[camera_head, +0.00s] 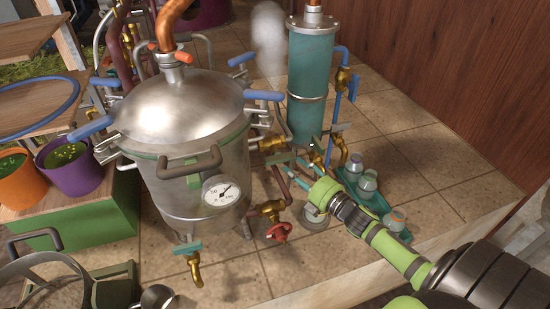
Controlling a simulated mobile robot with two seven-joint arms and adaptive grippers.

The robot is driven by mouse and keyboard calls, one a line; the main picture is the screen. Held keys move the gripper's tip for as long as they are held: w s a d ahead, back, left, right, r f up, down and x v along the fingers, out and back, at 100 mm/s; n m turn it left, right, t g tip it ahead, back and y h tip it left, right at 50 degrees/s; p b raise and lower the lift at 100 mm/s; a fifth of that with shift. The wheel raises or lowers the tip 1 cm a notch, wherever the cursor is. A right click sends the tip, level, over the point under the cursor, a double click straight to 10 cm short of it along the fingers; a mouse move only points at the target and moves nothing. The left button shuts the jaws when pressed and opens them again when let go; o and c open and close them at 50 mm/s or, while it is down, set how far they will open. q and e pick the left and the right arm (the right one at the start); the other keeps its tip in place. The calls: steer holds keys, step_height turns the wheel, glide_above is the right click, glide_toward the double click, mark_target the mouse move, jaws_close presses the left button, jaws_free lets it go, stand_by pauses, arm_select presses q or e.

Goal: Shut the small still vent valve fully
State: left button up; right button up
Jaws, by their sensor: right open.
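A steel still pot (185,130) with a domed lid stands left of centre, with a pressure gauge (221,192) on its front. Several valves show: a red-handled brass valve (278,231) low on its right, a brass tap with a teal handle (189,248) at its foot, and a brass valve (271,144) on its right side. I cannot tell which is the vent valve, or how far any is turned. My right gripper (298,172) reaches in from the right, open, its tips near the pipes between the pot and the teal column (310,85). My left gripper is not in view.
More brass valves (340,150) and a blue pipe stand by the column. A teal tray (384,217) with several small jars lies beside my right arm. Plant pots (70,168) stand on the left. Tiled surface is clear at the right, before the wooden wall (455,70).

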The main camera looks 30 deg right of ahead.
mark_target(282, 160)
steer(key=shift+w+a+p, duration=0.2)
steer(key=shift+w+a, duration=0.05)
steer(key=shift+w, duration=1.3)
steer(key=shift+w+a+p, duration=0.2)
steer(key=shift+w, duration=1.3)
steer(key=shift+f, duration=0.1)
steer(key=shift+c, duration=0.4)
jaws_close()
